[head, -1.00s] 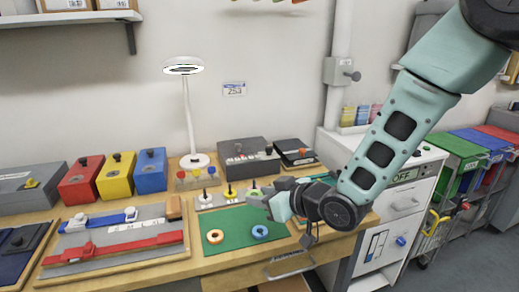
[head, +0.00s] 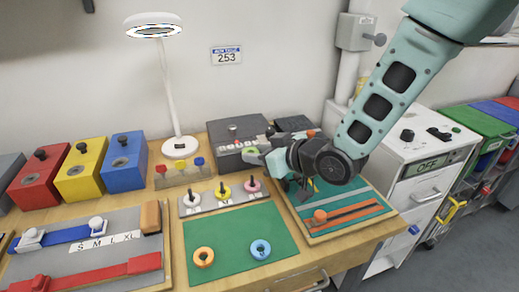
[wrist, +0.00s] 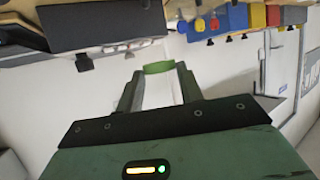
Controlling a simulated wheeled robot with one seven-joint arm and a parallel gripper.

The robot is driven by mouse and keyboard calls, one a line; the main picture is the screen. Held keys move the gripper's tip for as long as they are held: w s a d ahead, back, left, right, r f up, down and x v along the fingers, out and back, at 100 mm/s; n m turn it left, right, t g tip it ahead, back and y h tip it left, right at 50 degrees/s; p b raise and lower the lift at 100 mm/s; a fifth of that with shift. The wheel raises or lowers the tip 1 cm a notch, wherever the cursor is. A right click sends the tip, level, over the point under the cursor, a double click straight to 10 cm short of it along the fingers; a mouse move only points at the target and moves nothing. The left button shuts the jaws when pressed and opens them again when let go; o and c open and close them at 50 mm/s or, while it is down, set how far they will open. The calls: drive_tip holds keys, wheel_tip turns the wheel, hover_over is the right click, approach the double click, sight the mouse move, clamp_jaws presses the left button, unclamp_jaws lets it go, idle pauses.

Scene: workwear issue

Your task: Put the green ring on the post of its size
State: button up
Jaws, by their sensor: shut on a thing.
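The green ring (wrist: 159,67) is between the tips of my gripper (wrist: 160,80) in the wrist view, which is shut on it. In the head view the ring is a small green patch (head: 251,156), partly hidden, at my gripper (head: 262,157). My gripper is raised above and behind the right end of a grey post board (head: 238,200). The board has three dark-topped posts. The middle post has a yellow ring (head: 223,192) around it and the right post a pink ring (head: 252,185). The left post (head: 193,190) shows a pale base; I cannot tell whether it holds a ring.
An orange ring (head: 204,257) and a blue ring (head: 260,249) lie on the green mat (head: 228,237). A white lamp (head: 166,90) and a grey box (head: 236,132) stand behind. A slotted board (head: 345,225) lies to the right.

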drive_tip(key=shift+f+b, duration=1.9)
drive_tip(key=shift+f, duration=0.85)
drive_tip(key=shift+s+d+f+b, duration=0.1)
drive_tip(key=shift+f+b, duration=0.05)
drive_tip(key=shift+b, duration=0.35)
drive_tip(key=shift+f+b, duration=0.7)
idle(0.5)
drive_tip(key=o, duration=1.4)
drive_tip(key=shift+r, duration=0.1)
wheel_tip(320, 180, up, 7)
drive_tip(key=p, duration=0.5)
